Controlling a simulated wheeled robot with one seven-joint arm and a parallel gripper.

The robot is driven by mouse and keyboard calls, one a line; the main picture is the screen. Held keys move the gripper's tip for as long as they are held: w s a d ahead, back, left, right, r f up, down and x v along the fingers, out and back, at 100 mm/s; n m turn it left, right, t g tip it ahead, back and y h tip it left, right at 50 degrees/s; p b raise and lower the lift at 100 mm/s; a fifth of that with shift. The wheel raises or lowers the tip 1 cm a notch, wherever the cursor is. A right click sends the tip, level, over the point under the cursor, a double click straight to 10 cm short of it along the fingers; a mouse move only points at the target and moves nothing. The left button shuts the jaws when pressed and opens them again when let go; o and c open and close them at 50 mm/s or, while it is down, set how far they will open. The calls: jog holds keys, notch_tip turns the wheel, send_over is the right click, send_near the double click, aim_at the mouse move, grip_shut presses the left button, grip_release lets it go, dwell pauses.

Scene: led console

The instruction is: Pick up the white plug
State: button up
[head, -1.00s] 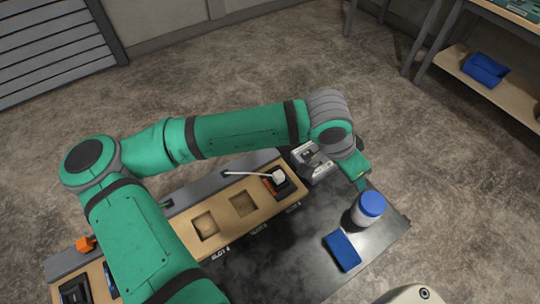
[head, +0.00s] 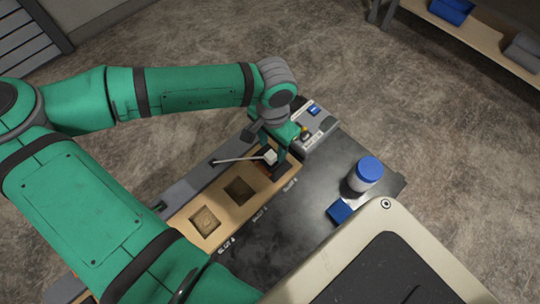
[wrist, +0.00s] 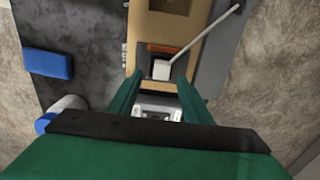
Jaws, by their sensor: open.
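The white plug (head: 270,156) sits at the last slot of the wooden slot board, with a thin pale cable running left from it. In the wrist view the white plug (wrist: 161,69) stands in a dark holder, ahead of and between my fingers. My gripper (head: 281,151) is open and empty, close above the plug in the head view. In the wrist view its green fingers (wrist: 157,84) are spread on either side, and I see no contact with the plug. The plug's lower end is hidden in the slot.
The wooden board (head: 221,201) has square empty slots beside the plug. A grey console box (head: 318,133) with a blue button stands just behind my gripper. A blue-lidded jar (head: 364,175) and a blue block (head: 340,211) stand to the right on the dark table (head: 290,232).

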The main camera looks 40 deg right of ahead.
aim_at(271, 155)
jog(key=shift+w+a+f, duration=0.1)
jog(key=shift+w+f, duration=0.05)
jog(key=shift+f, duration=1.1)
jog(key=shift+w+a+f, duration=0.1)
jog(key=shift+f, duration=1.15)
jog(key=shift+s, duration=0.2)
jog(key=c, duration=1.1)
